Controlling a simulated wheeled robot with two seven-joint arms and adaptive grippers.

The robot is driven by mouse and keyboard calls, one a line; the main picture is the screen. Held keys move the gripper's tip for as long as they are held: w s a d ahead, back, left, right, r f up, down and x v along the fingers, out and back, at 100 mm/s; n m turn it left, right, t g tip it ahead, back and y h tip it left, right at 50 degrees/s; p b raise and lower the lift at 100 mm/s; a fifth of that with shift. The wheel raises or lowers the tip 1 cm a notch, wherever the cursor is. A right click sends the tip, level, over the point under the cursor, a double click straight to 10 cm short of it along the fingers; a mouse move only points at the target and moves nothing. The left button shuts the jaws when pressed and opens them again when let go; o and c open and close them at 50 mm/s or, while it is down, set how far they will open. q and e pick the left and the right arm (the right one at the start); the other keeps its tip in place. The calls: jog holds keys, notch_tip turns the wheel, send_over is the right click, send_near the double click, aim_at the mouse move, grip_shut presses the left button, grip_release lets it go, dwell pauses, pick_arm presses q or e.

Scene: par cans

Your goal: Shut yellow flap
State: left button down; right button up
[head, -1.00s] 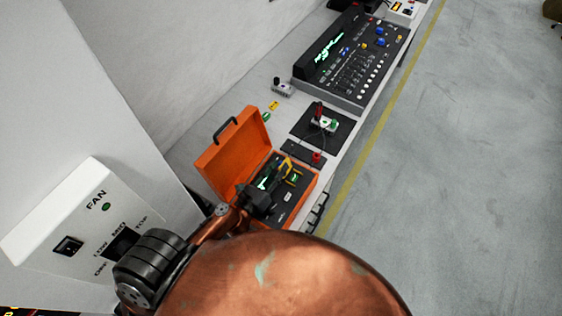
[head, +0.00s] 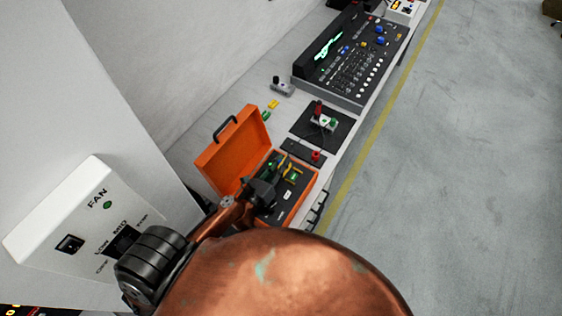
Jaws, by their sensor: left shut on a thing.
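An open orange case (head: 229,153) stands on the bench, its lid raised at the left, with a dark panel inside. The small yellow flap (head: 283,163) is over this panel, partly hidden by my left gripper. Its exact angle is too small to tell. My left gripper (head: 273,181) reaches into the case from the lower left and is shut, with the yellow flap at its fingertips; the contact itself is hard to see. My right gripper is not in view.
A black mat (head: 321,128) with a small device, a red-knobbed box (head: 315,156) and a large mixing console (head: 352,55) stand farther along the bench. A white FAN box (head: 75,215) is at the left. Open floor lies to the right.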

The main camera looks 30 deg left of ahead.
aim_at(288, 171)
pick_arm(q)
jog(key=shift+a+m+p, duration=0.15)
jog(key=shift+m+p, duration=0.15)
jog(key=shift+p, duration=0.05)
dwell(0.4)
jog(key=shift+r+m+p, duration=0.15)
jog(key=shift+m+p, duration=0.15)
jog(key=shift+d+r+m+p, duration=0.3)
jog(key=shift+d+m+p, duration=0.25)
jog(key=shift+m+p, duration=0.4)
jog(key=shift+d+m+p, duration=0.4)
jog(key=shift+d+m, duration=0.05)
jog(key=shift+m, duration=0.55)
jog(key=shift+d+m+p, duration=0.4)
jog(key=shift+d+m, duration=0.05)
jog(key=shift+m, duration=0.5)
jog(key=shift+r, duration=0.1)
jog(key=c, duration=2)
grip_release()
jog(key=shift+s, duration=0.1)
jog(key=shift+o, duration=0.3)
jog(key=shift+d, duration=0.1)
